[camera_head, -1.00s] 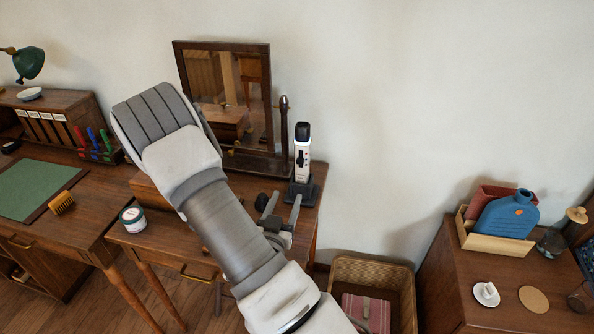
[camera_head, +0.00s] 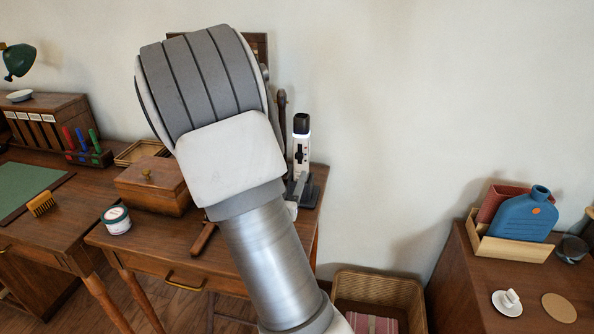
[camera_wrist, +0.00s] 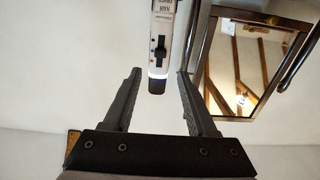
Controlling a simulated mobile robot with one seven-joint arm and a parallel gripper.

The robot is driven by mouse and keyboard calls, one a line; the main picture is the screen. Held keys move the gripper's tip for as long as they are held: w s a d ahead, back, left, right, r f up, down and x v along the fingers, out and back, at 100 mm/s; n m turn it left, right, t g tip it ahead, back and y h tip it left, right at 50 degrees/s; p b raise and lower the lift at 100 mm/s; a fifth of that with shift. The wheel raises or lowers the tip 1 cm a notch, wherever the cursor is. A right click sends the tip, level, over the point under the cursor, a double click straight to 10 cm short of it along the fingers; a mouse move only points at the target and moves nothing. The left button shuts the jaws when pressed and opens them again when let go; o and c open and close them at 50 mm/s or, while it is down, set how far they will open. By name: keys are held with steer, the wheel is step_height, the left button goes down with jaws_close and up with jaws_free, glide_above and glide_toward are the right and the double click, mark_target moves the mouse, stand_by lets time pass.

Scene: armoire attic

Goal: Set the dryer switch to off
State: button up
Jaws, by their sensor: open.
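The dryer (camera_head: 301,150) is a white upright device with a dark top. It stands in a dark base (camera_head: 308,192) at the right end of the dressing table. In the wrist view the dryer (camera_wrist: 164,30) appears upside down, with a black switch (camera_wrist: 160,48) on its face. My gripper (camera_wrist: 158,78) is open and empty, its two fingers on either side of the dryer's dark end in the picture. I cannot tell the depth gap, but no contact shows.
The mirror (camera_wrist: 244,64) stands close beside the dryer. A wooden box (camera_head: 152,188), a white jar (camera_head: 116,220) and a brown-handled item (camera_head: 203,238) are on the dressing table (camera_head: 150,245). A wicker basket (camera_head: 378,287) is on the floor to the right. The wall behind is bare.

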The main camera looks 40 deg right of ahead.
mark_target(299, 157)
steer(key=x, duration=0.8)
steer(key=shift+w+d, duration=0.1)
steer(key=shift+w, duration=0.1)
jaws_close()
steer(key=shift+b, duration=0.3)
stand_by(0.8)
